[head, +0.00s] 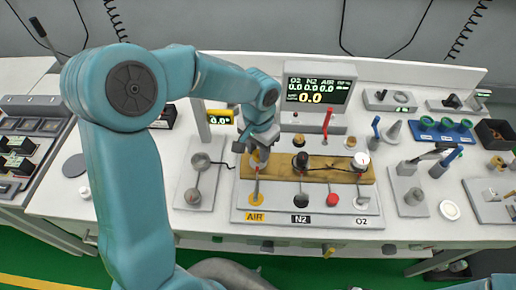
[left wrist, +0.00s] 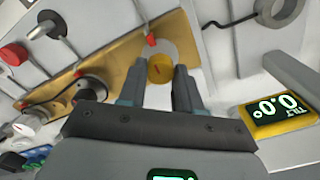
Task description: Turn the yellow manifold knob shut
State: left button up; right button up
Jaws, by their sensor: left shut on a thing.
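The manifold is a brass-coloured bar (head: 318,172) on a pale panel, with knobs in a row above the AIR, N2 and O2 labels. The yellow knob (left wrist: 160,69) is at the bar's end, above the yellow AIR label (head: 255,217). My left gripper (left wrist: 158,82) is shut on the yellow knob, one finger on each side of it. In the head view the left gripper (head: 258,152) largely hides this knob. A black knob (head: 300,161) and a white knob (head: 361,160) sit farther along the bar. My right gripper is not in view.
A display (head: 318,92) reading O2, N2 and AIR stands behind the manifold. A small yellow-framed display (left wrist: 275,112) is close to the left gripper. A red-handled lever (head: 327,122) rises behind the bar. A blue tray (head: 442,129) is at the right.

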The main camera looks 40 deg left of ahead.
pick_arm(q)
jog(key=o, duration=0.8)
jog(key=shift+w, duration=0.15)
jog(key=shift+o, duration=1.2)
jog(key=shift+w, duration=0.1)
jog(key=shift+r, duration=0.3)
notch_tip(320, 180, up, 16)
jog(key=shift+f, duration=0.15)
